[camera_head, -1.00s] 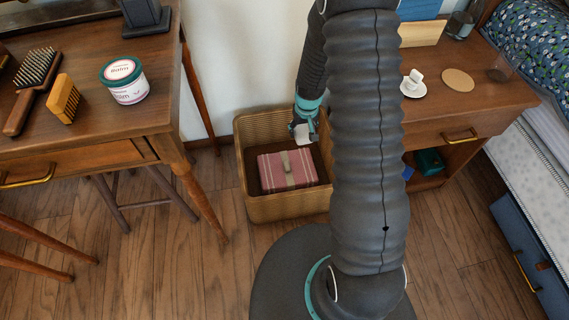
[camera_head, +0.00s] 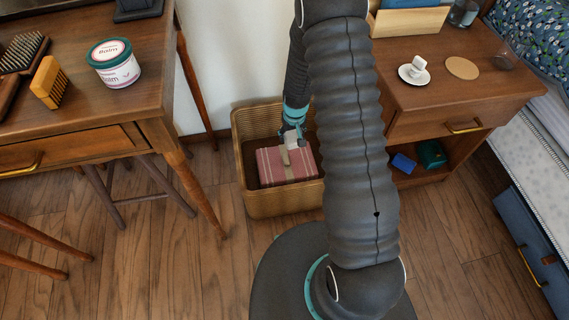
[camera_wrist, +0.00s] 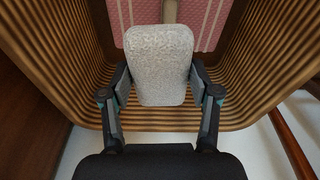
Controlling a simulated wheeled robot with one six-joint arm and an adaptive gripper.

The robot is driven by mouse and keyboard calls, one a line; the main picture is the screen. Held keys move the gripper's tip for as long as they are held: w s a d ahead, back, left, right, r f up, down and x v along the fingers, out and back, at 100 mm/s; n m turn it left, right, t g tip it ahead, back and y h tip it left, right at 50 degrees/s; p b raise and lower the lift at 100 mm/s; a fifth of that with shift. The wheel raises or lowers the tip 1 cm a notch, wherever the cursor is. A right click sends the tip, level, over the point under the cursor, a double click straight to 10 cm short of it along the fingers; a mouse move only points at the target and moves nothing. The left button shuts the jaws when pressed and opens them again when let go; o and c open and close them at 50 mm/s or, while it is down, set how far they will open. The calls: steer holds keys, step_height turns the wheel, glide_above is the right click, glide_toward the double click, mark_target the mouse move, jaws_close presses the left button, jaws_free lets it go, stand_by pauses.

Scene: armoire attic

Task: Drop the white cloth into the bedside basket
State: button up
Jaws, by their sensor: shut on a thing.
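The white cloth (camera_wrist: 160,65) is a pale, rounded, textured piece held between the two fingers of my gripper (camera_wrist: 160,88) in the wrist view. In the head view the cloth (camera_head: 291,138) shows small and pale at the tip of my gripper (camera_head: 291,130). The wicker basket (camera_head: 248,195) stands on the floor between the two wooden tables. My gripper is at the basket's opening, over its back part. A pink striped box or folded item (camera_head: 272,170) with a beige band lies in the basket. I cannot tell whether the cloth touches it.
A wooden desk (camera_head: 150,100) with brushes and a tub (camera_head: 113,65) is on the left. A bedside table (camera_head: 430,95) with a cup and saucer (camera_head: 414,72) is on the right, beside the bed (camera_head: 530,120). Wooden floor (camera_head: 150,270) is free in front.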

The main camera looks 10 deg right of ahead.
steer(key=o, duration=1.2)
steer(key=r, duration=0.4)
steer(key=s+r, duration=0.1)
steer(key=r, duration=0.3)
steer(key=s+r, duration=0.1)
steer(key=r, duration=0.2)
steer(key=shift+d+r, duration=0.1)
steer(key=shift+r, duration=0.3)
